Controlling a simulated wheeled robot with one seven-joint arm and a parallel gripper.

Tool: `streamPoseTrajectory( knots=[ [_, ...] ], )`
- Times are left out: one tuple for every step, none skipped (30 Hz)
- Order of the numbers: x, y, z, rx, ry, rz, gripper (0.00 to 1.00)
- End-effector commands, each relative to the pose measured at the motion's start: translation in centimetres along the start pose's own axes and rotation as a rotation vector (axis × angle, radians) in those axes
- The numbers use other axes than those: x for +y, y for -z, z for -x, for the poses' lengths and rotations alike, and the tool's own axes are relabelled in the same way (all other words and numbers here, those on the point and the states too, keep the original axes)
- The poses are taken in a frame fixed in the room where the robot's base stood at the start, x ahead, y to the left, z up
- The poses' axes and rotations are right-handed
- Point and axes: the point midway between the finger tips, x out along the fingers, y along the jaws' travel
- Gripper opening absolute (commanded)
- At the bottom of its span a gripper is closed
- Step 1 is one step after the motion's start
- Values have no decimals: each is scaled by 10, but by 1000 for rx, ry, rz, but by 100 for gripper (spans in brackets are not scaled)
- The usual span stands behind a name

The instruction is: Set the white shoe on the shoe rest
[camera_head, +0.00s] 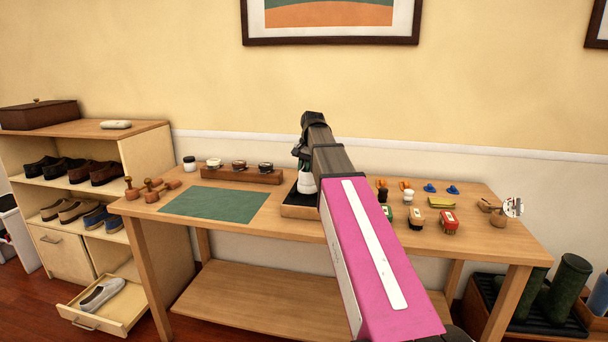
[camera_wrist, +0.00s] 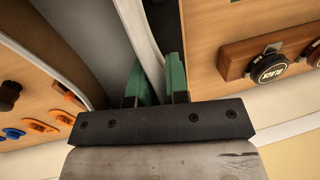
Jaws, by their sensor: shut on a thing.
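A white shoe (camera_head: 306,184) shows in the head view below my gripper (camera_head: 303,150), partly hidden by my arm. It appears toe-down over the shoe rest (camera_head: 292,212), a low wooden block with a dark top on the table; I cannot tell whether it touches. In the wrist view, the green finger pads of my gripper (camera_wrist: 157,75) are shut on the pale rim of the shoe (camera_wrist: 146,40); its dark inside shows at left. Another whitish shoe (camera_head: 101,293) lies in the open drawer (camera_head: 120,319) at lower left.
The table (camera_head: 330,224) holds a green mat (camera_head: 213,204), wooden shoe trees (camera_head: 150,190) and a rack of tins (camera_head: 240,174) at left. Brushes (camera_head: 449,220), a yellow cloth (camera_head: 441,202) and small items stand at right. A shoe cabinet (camera_head: 146,150) is at far left.

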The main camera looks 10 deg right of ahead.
Motion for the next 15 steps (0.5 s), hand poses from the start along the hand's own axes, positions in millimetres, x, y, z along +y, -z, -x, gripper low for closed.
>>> streamPoseTrajectory(
  knots=[
    [2, -1, -8, -1, -1, 0, 0],
    [2, -1, -12, 0, 0, 0, 0],
    [3, -1, -17, 0, 0, 0, 0],
    [4, 0, -20, 0, -1, 0, 0],
    [4, 0, -22, 0, -1, 0, 0],
    [4, 0, -24, 0, 0, 0, 0],
    [4, 0, -24, 1, 0, 0, 0],
    [4, 0, -24, 1, 0, 0, 0],
    [4, 0, -24, 1, 0, 0, 0],
    [4, 0, -24, 1, 0, 0, 0],
    [4, 0, -24, 1, 0, 0, 0],
    [4, 0, -24, 1, 0, 0, 0],
    [4, 0, -24, 1, 0, 0, 0],
    [4, 0, -24, 1, 0, 0, 0],
    [4, 0, -25, 1, 0, 0, 18]
  ],
)
